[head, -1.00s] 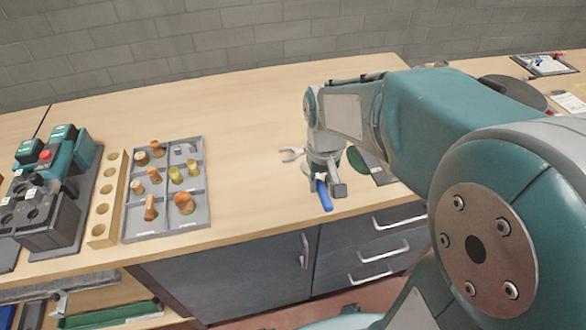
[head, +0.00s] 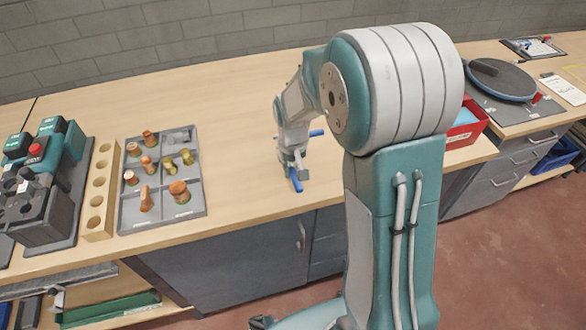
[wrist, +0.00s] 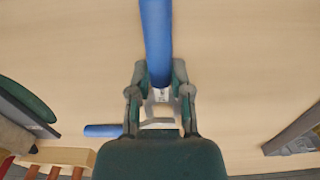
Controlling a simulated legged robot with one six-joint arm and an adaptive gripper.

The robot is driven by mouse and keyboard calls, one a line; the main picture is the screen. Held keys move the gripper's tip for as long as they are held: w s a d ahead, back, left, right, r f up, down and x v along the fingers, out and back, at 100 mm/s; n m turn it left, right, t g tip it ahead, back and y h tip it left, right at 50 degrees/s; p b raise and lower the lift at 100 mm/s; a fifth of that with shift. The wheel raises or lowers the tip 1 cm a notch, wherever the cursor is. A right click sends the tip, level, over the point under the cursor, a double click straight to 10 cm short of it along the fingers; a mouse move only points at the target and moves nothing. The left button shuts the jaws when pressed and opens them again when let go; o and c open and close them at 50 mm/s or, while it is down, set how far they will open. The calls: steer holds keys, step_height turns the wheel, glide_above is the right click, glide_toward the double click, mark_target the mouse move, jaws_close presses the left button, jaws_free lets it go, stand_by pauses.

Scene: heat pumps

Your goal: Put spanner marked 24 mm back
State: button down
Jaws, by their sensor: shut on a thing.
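My gripper (head: 291,158) is shut on a blue-handled spanner, over the wooden workbench in the head view. The blue handle (head: 296,180) hangs out below the fingers. In the wrist view the handle (wrist: 156,40) runs from the top edge down between the fingers of my gripper (wrist: 159,88). No size mark can be read, and the spanner's metal head is not clearly visible. A second blue piece (head: 317,132) shows just behind and right of my gripper; a short blue bar (wrist: 103,130) also shows at left in the wrist view.
A grey compartment tray (head: 165,222) of copper and brass fittings, a wooden block with holes (head: 100,195) and a teal machine (head: 75,150) stand left. A red bin (head: 465,134) and a round dark plate (head: 503,80) are right. The bench (head: 235,120) between is mostly clear.

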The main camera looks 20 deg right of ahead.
mark_target(293, 170)
steer(key=shift+d, duration=0.1)
steer(key=c, duration=0.5)
jaws_free()
steer(key=shift+f, duration=0.15)
steer(key=shift+c, duration=0.2)
step_height(293, 170, up, 12)
steer(key=s+r+t, duration=0.3)
steer(key=s+r, duration=0.1)
steer(key=s, duration=0.6)
steer(key=s+r+t, duration=0.2)
steer(key=s+r, duration=0.2)
steer(key=s, duration=0.6)
steer(key=shift+r+t, duration=0.15)
steer(key=shift+t, duration=0.25)
